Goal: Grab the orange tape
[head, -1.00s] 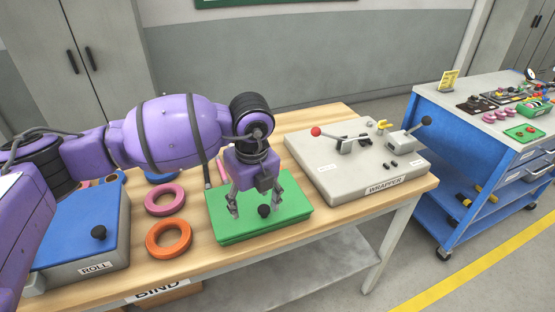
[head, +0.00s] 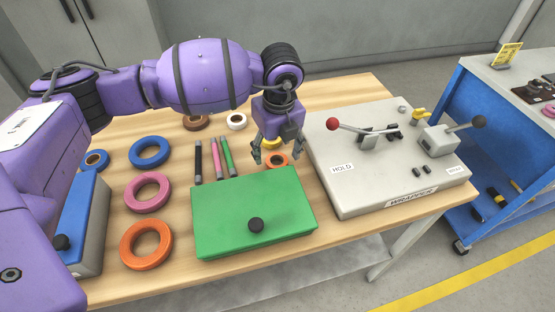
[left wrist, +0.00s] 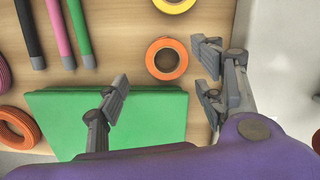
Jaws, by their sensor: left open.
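The orange tape (head: 277,165) is a small roll lying flat on the wooden table, just behind the green box. It also shows in the left wrist view (left wrist: 167,75), with its hole facing up. My left gripper (head: 277,157) is open and empty, pointing down over the tape. In the left wrist view my left gripper (left wrist: 164,78) has one finger to the left of the tape and two fingers to the right, with no visible contact. The height between fingertips and tape is hard to tell. My right gripper is not in view.
A green box (head: 225,210) with a black knob lies in front of the tape. A yellow roll (left wrist: 174,6) lies just behind it. The grey wrapper (head: 370,195) stands to the right. Pens (head: 213,160) and a larger orange coil (head: 146,262) lie left.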

